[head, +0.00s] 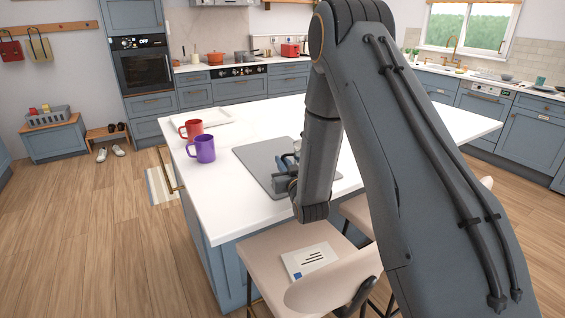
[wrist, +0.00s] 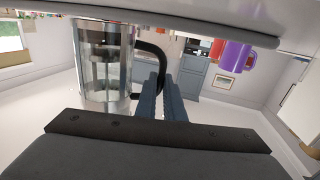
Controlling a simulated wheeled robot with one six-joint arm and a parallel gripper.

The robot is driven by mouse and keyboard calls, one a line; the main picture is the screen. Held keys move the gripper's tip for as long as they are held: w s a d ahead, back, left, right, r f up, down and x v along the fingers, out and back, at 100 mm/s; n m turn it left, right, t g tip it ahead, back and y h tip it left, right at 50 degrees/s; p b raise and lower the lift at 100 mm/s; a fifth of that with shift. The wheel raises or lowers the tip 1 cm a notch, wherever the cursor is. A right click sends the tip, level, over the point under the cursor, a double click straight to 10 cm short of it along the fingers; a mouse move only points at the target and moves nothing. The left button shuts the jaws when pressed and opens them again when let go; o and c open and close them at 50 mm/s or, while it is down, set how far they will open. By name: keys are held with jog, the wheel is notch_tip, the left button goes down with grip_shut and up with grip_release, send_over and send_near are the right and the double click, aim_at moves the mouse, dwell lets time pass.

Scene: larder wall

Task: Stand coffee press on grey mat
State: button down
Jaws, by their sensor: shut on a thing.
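The grey mat (head: 252,157) lies flat on the white island top. My gripper (head: 287,174) is low over the mat's right part, with my arm hiding much of that area. In the wrist view, which looks upside down, my gripper (wrist: 163,103) is shut on the dark handle of the coffee press (wrist: 104,70). The press is a clear glass cylinder and looks upright relative to the room. In the head view the press is mostly hidden behind my arm.
A purple mug (head: 201,149) and a red mug (head: 191,130) stand left of the mat, and a white tray (head: 216,117) lies behind them. A chair (head: 260,262) with an envelope (head: 308,260) on it stands at the island's near side.

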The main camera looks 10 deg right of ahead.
jog(key=shift+f, duration=0.1)
jog(key=c, duration=1.9)
grip_release()
jog(key=shift+o, duration=0.2)
jog(key=s+b, duration=0.1)
jog(key=s, duration=0.3)
jog(key=s+b, duration=0.1)
jog(key=s, duration=0.3)
jog(key=s+d+b, duration=0.1)
jog(key=s, duration=0.3)
jog(key=shift+b, duration=0.4)
jog(key=shift+r, duration=0.25)
